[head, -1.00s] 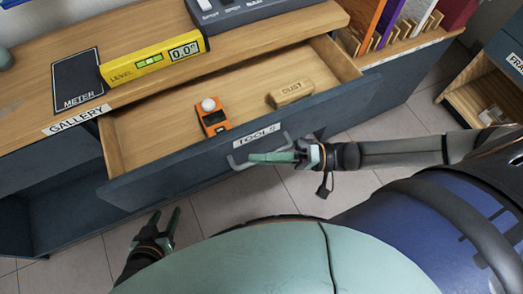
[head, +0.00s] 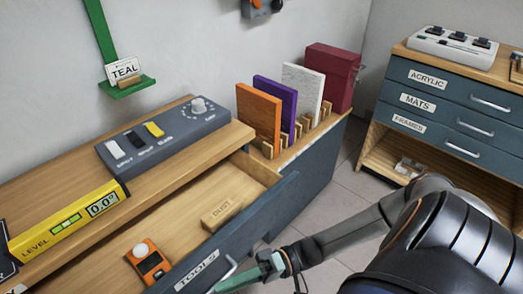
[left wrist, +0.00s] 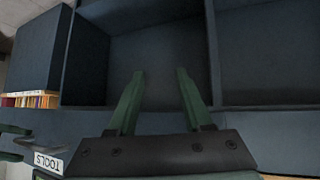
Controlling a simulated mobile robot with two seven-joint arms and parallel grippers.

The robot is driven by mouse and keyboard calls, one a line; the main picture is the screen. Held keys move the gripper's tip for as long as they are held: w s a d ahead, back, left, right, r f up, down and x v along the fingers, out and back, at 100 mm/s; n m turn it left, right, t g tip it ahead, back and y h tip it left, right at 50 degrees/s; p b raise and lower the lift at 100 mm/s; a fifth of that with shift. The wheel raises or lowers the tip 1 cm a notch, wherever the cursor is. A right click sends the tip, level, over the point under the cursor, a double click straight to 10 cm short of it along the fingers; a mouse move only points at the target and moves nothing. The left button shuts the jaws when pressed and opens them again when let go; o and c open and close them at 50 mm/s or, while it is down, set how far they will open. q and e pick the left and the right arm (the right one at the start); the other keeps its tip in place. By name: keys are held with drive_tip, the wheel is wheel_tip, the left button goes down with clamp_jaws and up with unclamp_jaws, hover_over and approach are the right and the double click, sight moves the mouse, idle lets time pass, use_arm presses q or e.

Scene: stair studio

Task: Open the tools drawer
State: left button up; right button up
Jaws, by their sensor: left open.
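The tools drawer (head: 225,263) is pulled out of the wooden-topped cabinet, with its inside showing. Its front carries a TOOLS label (head: 196,271), which also shows at the lower left of the left wrist view (left wrist: 48,162). A grey handle (head: 226,272) is on the front, partly cut off by the picture edge. My right gripper (head: 247,278) is at the handle; I cannot tell whether its fingers are closed on it. My left gripper (left wrist: 160,88) is open and empty in the left wrist view, before dark cabinet compartments. It is outside the head view.
The drawer holds an orange device (head: 149,262) and a wooden DUST block (head: 222,212). A yellow level (head: 67,222) and a grey switch box (head: 162,137) lie on the top. Coloured panels (head: 259,113) stand in a rack behind. Another drawer cabinet (head: 455,110) stands at right, beyond floor.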

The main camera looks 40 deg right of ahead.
drive_tip(key=v, duration=0.8)
drive_tip(key=shift+d, duration=0.25)
drive_tip(key=shift+s, duration=0.15)
drive_tip(key=shift+d, duration=0.1)
